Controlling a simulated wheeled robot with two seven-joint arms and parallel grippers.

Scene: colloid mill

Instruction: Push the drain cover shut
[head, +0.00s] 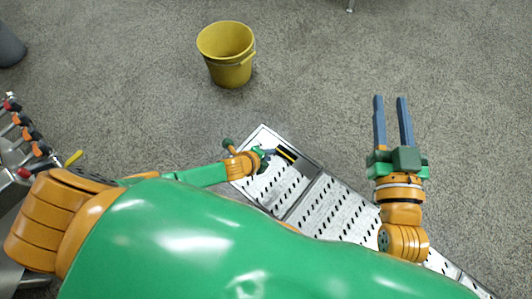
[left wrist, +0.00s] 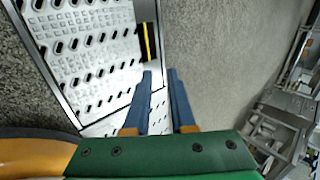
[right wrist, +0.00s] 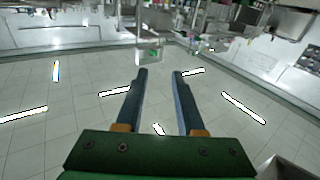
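The drain cover (head: 265,186) is a perforated metal plate in a metal-framed floor drain, with a yellow and black strip at its right edge. In the left wrist view the cover (left wrist: 85,50) fills the upper left, with the yellow strip (left wrist: 146,42) beside a dark gap. I cannot tell how far it is raised. My left gripper (head: 272,152) is low over the drain's far end, near the strip. In the left wrist view its two blue fingers (left wrist: 160,72) are apart with nothing between them. My right gripper (head: 390,98) is open and empty, right of the drain.
More perforated drain panels (head: 335,210) run down to the lower right. A yellow bucket (head: 228,55) stands on the grey floor beyond the drain. A rack with valve handles (head: 25,135) is at the left edge. The floor right of the bucket is clear.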

